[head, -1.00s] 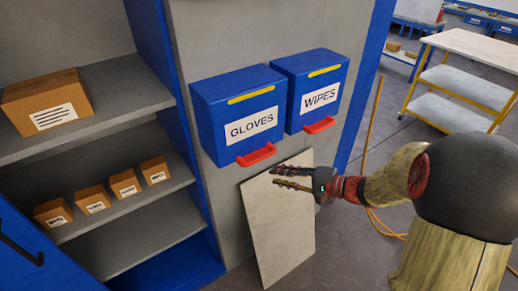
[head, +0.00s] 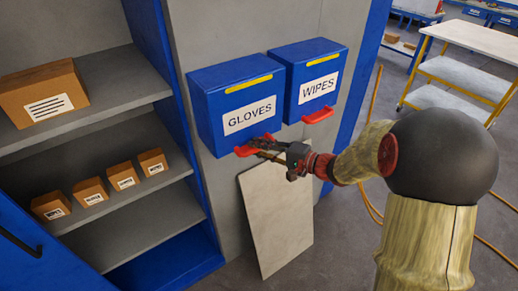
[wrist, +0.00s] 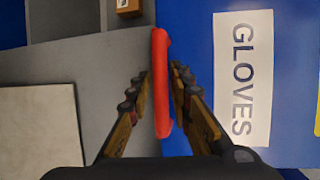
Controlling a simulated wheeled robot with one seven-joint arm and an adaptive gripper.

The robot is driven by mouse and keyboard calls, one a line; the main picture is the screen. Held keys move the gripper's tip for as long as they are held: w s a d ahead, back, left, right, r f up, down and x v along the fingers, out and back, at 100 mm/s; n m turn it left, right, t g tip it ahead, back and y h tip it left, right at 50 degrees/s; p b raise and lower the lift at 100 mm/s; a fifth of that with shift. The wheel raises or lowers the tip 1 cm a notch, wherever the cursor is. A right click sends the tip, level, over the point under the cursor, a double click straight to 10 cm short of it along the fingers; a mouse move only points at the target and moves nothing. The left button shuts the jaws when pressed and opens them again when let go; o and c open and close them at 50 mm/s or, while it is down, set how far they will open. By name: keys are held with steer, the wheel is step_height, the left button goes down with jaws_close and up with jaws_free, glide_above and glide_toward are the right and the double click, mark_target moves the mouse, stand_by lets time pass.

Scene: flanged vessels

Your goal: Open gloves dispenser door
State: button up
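The blue gloves dispenser (head: 205,105) hangs on the grey wall with a white GLOVES label and a yellow strip on top. Its red handle (head: 245,149) sticks out at the bottom front edge. The door looks closed. My gripper (head: 262,149) is at this handle and hides its right part. In the wrist view the red handle (wrist: 161,85) stands between the two fingers of my gripper (wrist: 158,88), which are open on either side of it. A gap shows on the left side; the right finger is very close, and I cannot tell if it touches.
The blue wipes dispenser (head: 292,75) with its own red handle (head: 319,115) hangs just to the right. A pale panel (head: 278,220) leans on the wall below. Shelves with cardboard boxes (head: 45,95) are at left. A yellow-framed cart (head: 465,75) stands at the back right.

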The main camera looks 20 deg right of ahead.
steer(key=c, duration=0.3)
jaws_close()
stand_by(0.5)
